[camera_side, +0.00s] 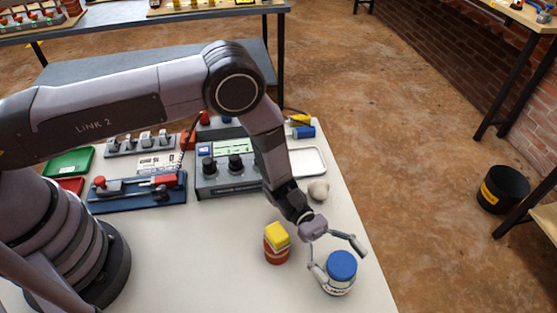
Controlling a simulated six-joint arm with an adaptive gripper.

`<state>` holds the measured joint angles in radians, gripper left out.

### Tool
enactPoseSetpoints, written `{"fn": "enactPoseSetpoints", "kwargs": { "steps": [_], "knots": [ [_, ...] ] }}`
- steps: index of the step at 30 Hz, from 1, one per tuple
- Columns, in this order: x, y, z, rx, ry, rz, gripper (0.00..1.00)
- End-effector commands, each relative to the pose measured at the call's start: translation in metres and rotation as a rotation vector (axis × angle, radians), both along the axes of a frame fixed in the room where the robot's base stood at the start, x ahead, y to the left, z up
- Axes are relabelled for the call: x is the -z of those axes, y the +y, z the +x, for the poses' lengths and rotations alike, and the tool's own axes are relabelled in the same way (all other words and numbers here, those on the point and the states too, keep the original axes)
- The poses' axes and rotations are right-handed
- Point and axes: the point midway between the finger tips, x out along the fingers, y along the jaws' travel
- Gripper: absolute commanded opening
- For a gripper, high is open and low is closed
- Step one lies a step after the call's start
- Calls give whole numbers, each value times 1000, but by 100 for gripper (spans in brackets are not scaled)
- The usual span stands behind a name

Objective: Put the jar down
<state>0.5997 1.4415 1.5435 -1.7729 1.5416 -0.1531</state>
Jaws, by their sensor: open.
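The jar (341,272) has a blue lid and a pale body with a label. It stands upright on the white table near its right front edge. My gripper (339,256) is open, with its fingers spread beside and above the jar. One finger is at the jar's left side and the other is raised to its upper right. The left finger is very close to the jar; I cannot tell whether it touches. Part of the jar's left side is hidden by that finger.
A red can with a yellow block on top (277,243) stands just left of the jar. A control box (229,166), a white tray (308,161) and a small beige round object (318,190) are farther back. The table's right edge is close to the jar. The front middle is clear.

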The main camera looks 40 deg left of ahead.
Motion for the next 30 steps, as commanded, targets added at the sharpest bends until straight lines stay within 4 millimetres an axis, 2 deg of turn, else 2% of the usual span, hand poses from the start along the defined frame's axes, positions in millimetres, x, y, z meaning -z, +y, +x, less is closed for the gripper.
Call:
{"fn": "enactPoseSetpoints", "kwargs": {
  "steps": [5, 11, 18, 26, 29, 30],
  "knots": [
    [-3, 9, 5, -5, 1, 0, 80],
    [-3, 47, 22, -7, 1, 1, 80],
    [-52, 46, 20, 0, -3, 0, 80],
    [-86, 50, 21, 17, -32, 2, 80],
    [-120, 62, 23, 64, -123, 15, 80],
    [-138, 70, 23, 93, -180, 26, 80]
  ]
}}
